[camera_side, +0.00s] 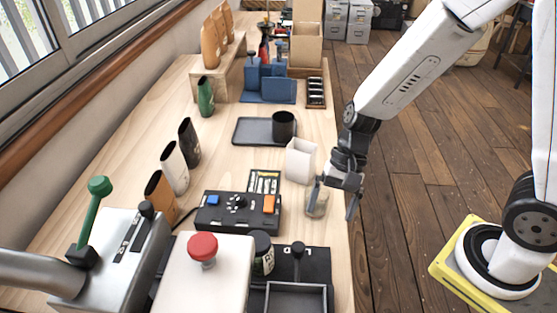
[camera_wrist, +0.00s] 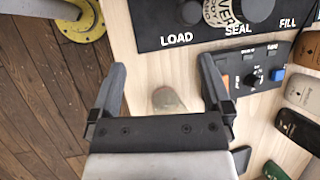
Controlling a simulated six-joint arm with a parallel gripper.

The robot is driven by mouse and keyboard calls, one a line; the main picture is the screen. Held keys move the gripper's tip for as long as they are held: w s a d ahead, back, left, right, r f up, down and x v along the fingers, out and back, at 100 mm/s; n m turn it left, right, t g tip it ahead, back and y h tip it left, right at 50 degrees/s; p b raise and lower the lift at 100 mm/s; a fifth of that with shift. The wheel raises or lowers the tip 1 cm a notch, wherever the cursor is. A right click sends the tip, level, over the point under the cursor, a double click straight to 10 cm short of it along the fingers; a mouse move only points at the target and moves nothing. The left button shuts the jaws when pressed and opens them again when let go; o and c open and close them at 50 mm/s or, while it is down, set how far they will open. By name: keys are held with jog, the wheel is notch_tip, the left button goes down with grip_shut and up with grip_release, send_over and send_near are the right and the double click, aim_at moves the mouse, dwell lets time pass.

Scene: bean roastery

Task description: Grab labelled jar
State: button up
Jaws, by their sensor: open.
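A small clear glass jar with pale brown contents (camera_side: 316,203) stands near the right edge of the wooden table; I cannot make out a label on it. In the wrist view this jar (camera_wrist: 167,101) shows between my fingers. My gripper (camera_side: 334,202) is open, pointing down beside the jar; one finger overlaps the jar in the side view, and I cannot tell whether they touch. Its two fingers also show in the wrist view (camera_wrist: 162,68). A dark jar with a black lid and white lettering (camera_side: 263,256) stands farther forward by the black station.
A control box (camera_side: 237,215) with orange and blue buttons sits left of the clear jar. A white open container (camera_side: 299,161) stands behind it. The black LOAD, SEAL and FILL panel (camera_wrist: 200,38) lies nearby. A black tray (camera_side: 250,131) holds a dark cup (camera_side: 284,125).

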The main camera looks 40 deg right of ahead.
aim_at(263, 237)
jog(key=w+a+r+m+y, duration=0.2)
jog(key=w+a+m+y, duration=0.4)
jog(key=a, duration=0.5)
jog(key=shift+r+m+t+y, duration=0.25)
jog(key=shift+m+t+y, duration=0.15)
jog(key=shift+m+y, duration=0.65)
jog(key=shift+w+a, duration=0.1)
jog(key=shift+f+h, duration=0.25)
jog(key=shift+f, duration=1.7)
jog(key=shift+f, duration=0.15)
jog(key=shift+f, duration=0.9)
jog(key=shift+a+f, duration=0.8)
jog(key=shift+f, duration=0.05)
jog(key=shift+a+f, duration=0.25)
jog(key=shift+a, duration=0.35)
